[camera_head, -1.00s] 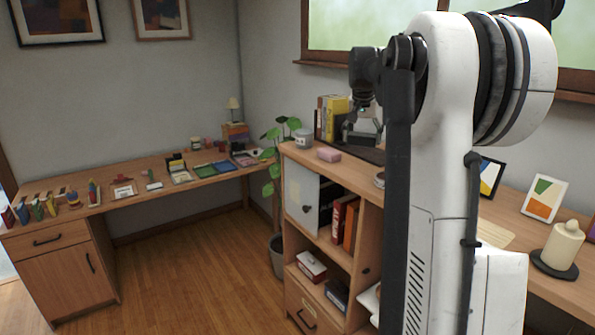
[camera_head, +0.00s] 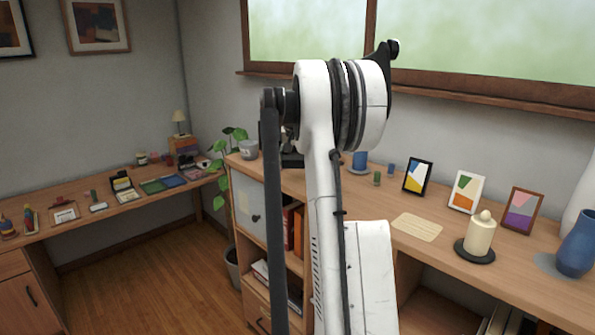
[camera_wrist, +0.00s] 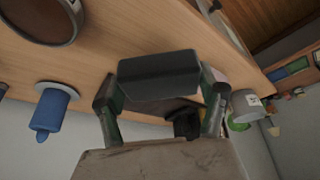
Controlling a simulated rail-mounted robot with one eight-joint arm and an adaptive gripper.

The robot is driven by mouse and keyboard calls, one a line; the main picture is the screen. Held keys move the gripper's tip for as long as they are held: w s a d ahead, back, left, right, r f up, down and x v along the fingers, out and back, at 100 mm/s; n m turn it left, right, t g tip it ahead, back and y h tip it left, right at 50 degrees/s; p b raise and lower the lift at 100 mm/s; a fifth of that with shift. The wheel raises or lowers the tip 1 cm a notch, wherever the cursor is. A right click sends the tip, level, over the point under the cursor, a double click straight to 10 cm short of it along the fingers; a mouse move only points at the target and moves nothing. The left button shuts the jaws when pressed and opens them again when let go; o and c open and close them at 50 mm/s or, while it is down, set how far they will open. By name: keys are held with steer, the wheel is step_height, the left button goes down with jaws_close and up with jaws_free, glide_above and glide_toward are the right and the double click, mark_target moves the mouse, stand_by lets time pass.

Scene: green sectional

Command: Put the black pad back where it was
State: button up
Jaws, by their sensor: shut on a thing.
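My gripper (camera_wrist: 160,82) is shut on a dark block, which I take as the black pad (camera_wrist: 158,72). In the wrist view its broad dark face lies between the two fingers, above the wooden surface. Whether it touches that surface cannot be told. In the head view, my arm hides most of the gripper and pad; only a small dark part shows beside the arm, above the cabinet top.
A white pot (camera_head: 248,150) stands at the cabinet's far end. The left desk holds coloured pads (camera_head: 158,186).

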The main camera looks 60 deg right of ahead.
mark_target(298, 179)
steer(key=shift+s+d+f, duration=0.25)
steer(key=shift+d+f, duration=0.25)
steer(key=shift+d, duration=0.25)
steer(key=shift+f, duration=0.2)
steer(key=shift+f+p, duration=0.45)
steer(key=shift+f, duration=1.4)
steer(key=shift+f, duration=0.1)
steer(key=o, duration=1.1)
